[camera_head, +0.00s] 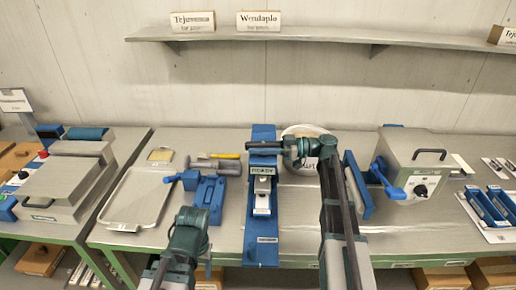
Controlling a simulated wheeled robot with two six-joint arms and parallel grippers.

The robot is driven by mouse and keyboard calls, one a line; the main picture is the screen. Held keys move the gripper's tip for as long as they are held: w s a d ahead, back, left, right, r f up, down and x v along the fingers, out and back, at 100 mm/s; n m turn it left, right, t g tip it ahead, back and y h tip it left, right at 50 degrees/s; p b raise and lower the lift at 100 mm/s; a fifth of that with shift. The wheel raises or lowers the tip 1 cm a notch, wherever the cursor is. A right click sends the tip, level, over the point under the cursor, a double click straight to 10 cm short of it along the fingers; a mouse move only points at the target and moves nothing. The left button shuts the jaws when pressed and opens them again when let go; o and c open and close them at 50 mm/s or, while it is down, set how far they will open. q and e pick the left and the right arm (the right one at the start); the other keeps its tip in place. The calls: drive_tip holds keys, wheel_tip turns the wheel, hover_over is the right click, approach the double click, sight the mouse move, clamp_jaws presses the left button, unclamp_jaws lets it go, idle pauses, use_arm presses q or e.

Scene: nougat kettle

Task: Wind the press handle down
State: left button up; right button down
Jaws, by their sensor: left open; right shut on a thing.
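The blue press (262,239) stands upright-framed near the middle of the table, with a metal block (262,185) inside its frame. Its dark handle (258,147) lies across the top of the press. My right gripper (285,147) reaches over from the right and is shut on the handle's right part; the fingers hide the exact contact. My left gripper (190,216) is open and empty, low at the front left, apart from the press. It is in front of a small blue clamp-like device (207,190).
A metal tray (139,198) lies left. Several hand tools (217,163) lie behind the blue device. A grey box machine with a blue lever (414,160) stands right, a blue upright panel (358,186) beside my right arm. A round plate (303,131) is partly hidden behind my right gripper.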

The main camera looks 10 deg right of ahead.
drive_tip(key=shift+s+m+t, duration=0.1)
drive_tip(key=shift+m+t, duration=0.2)
drive_tip(key=shift+t, duration=0.2)
drive_tip(key=shift+m+t+h, duration=0.5)
drive_tip(key=shift+m+t, duration=0.1)
drive_tip(key=shift+t, duration=0.3)
drive_tip(key=m+t+h, duration=0.1)
drive_tip(key=m+t, duration=0.1)
drive_tip(key=t, duration=0.1)
drive_tip(key=shift+m+t+h, duration=0.3)
drive_tip(key=shift+h, duration=0.1)
drive_tip(key=m+t+h, duration=0.2)
drive_tip(key=t+h, duration=0.1)
drive_tip(key=m+t+h, duration=0.1)
drive_tip(key=m, duration=0.1)
drive_tip(key=shift+w+d, duration=0.25)
drive_tip(key=shift+w, duration=0.15)
drive_tip(key=shift+w+d+m+t+h, duration=0.1)
drive_tip(key=shift+m+t+h, duration=0.4)
drive_tip(key=shift+h, duration=0.3)
drive_tip(key=shift+w+d+m+t+h, duration=0.1)
drive_tip(key=shift+m+t+h, duration=0.4)
drive_tip(key=shift+h, duration=0.3)
drive_tip(key=shift+d+h, duration=0.1)
drive_tip(key=shift+h, duration=0.2)
drive_tip(key=c, duration=0.7)
unclamp_jaws()
drive_tip(key=shift+s, duration=0.1)
